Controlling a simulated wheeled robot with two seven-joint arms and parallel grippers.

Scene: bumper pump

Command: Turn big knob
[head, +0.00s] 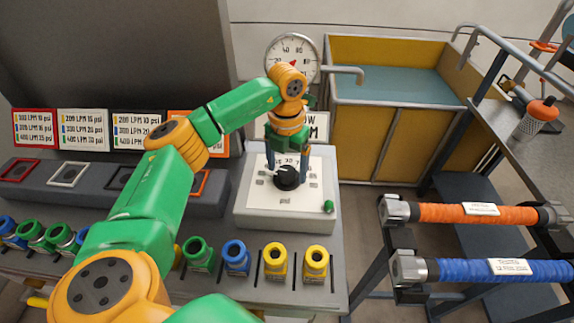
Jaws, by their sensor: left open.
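The big knob (287,178) is black and sits on the white top of a box-shaped panel (241,208). A dial with printed numbers surrounds it, with "psi" printed below. My left arm comes in from the left. Its gripper (287,174) points down over the knob, open, with a finger on either side of it. Whether the fingers touch the knob cannot be told. A small green knob (328,206) is at the panel's lower right corner. My right gripper is not in view.
A round gauge (292,52) with a pipe stands behind the panel. Yellow, blue and green fittings (275,259) line the bench front. Label cards (83,129) stand at left. Orange (440,213) and blue (465,270) hoses lie on a rack at right. A yellow tank (372,135) is behind.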

